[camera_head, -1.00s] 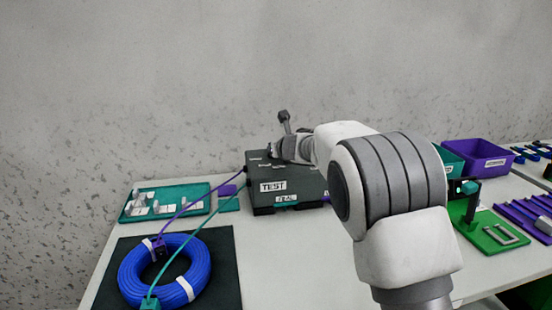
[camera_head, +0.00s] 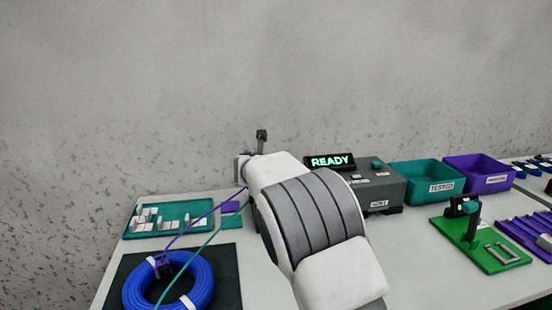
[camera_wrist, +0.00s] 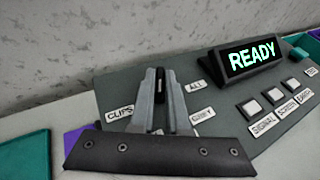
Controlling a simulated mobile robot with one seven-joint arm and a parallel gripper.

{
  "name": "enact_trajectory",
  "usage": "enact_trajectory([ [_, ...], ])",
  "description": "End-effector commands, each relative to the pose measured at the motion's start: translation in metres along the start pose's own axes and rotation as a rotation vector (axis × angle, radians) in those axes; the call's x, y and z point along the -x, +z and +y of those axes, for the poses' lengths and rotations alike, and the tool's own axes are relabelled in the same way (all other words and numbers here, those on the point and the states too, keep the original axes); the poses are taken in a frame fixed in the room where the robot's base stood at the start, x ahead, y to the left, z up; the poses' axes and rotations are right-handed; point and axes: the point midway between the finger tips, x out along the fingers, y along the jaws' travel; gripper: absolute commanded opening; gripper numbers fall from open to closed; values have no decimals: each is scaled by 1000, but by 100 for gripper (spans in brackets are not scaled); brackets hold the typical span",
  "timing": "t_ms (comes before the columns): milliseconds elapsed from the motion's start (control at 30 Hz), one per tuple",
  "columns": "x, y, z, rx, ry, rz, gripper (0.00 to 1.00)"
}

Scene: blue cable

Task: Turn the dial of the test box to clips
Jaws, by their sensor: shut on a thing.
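The test box (camera_head: 385,190) is a dark grey box with a lit READY display (camera_head: 330,161). My arm hides its left part in the head view. In the wrist view its panel (camera_wrist: 225,100) carries a CLIPS label (camera_wrist: 119,113) left of my fingers, an ALL label (camera_wrist: 195,86) to the right, and a third label (camera_wrist: 202,115) lower right. My gripper (camera_wrist: 161,82) is shut on the dial (camera_wrist: 160,76), a narrow dark piece between the fingertips. Most of the dial is hidden, so I cannot tell its exact setting. My arm hides the gripper in the head view.
Several buttons (camera_wrist: 250,107) sit right of the dial. The blue cable coil (camera_head: 168,282) lies on a dark mat (camera_head: 231,280) at front left. A teal tray (camera_head: 170,231) stands behind it. Teal (camera_head: 428,176) and purple (camera_head: 480,173) bins and a green fixture (camera_head: 480,254) stand right.

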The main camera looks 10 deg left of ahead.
Motion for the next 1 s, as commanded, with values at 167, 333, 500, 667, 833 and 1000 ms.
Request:
enact_trajectory([
  [167,3,7,3,-44,-114,2,0],
  [333,2,6,4,-86,-212,2,0],
  [500,1,4,4,-115,-283,1,0],
  [667,0,3,5,-136,-331,1,0],
  [833,0,3,5,-155,-374,0,0],
  [1000,-1,2,6,-169,-411,1,0],
])
